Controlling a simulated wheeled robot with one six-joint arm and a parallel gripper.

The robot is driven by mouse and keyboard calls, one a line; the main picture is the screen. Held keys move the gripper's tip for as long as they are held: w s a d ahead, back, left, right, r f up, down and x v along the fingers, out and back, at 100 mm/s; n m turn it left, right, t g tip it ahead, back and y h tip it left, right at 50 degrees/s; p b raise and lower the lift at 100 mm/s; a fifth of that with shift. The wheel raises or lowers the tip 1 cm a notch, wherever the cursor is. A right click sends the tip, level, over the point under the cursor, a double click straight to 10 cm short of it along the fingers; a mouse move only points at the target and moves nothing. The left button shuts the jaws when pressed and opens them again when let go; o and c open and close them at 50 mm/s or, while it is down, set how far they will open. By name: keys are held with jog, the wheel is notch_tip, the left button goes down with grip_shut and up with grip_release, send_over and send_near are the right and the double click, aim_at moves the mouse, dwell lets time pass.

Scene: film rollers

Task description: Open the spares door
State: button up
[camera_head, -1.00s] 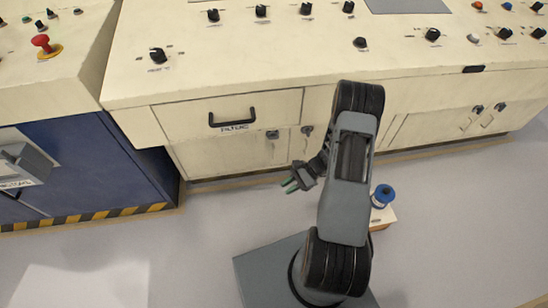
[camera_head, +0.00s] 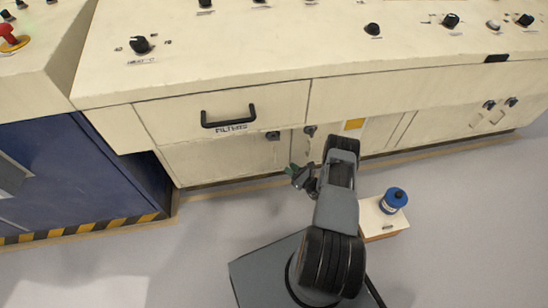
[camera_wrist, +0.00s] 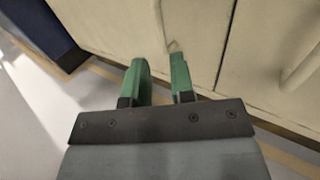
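No readable spares label shows. Low cream doors sit in the cabinet front; one door (camera_head: 225,158) is shut below the drawer. Two dark latches, a left one (camera_head: 272,135) and a right one (camera_head: 310,130), sit near its right side and the neighbouring panel. My gripper (camera_head: 298,172) is in front of the lower doors, below these latches. In the wrist view its green fingers (camera_wrist: 160,75) are apart with nothing clearly between them, facing a cream panel (camera_wrist: 200,30) with vertical seams. A pale raised handle-like shape (camera_wrist: 302,65) shows at right. My arm hides part of the doors.
A drawer labelled FILTERS (camera_head: 228,112) with a black handle is shut above. A blue-topped spool (camera_head: 393,200) stands on a small box (camera_head: 383,220) on the floor, right of my arm. A blue cabinet (camera_head: 80,165) stands at left.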

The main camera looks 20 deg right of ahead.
aim_at(274, 162)
jog(key=b+x, duration=0.2)
jog(key=x, duration=0.8)
jog(key=shift+w+a+b, duration=0.15)
jog(key=shift+w+b, duration=0.1)
jog(key=shift+b, duration=0.05)
grip_shut()
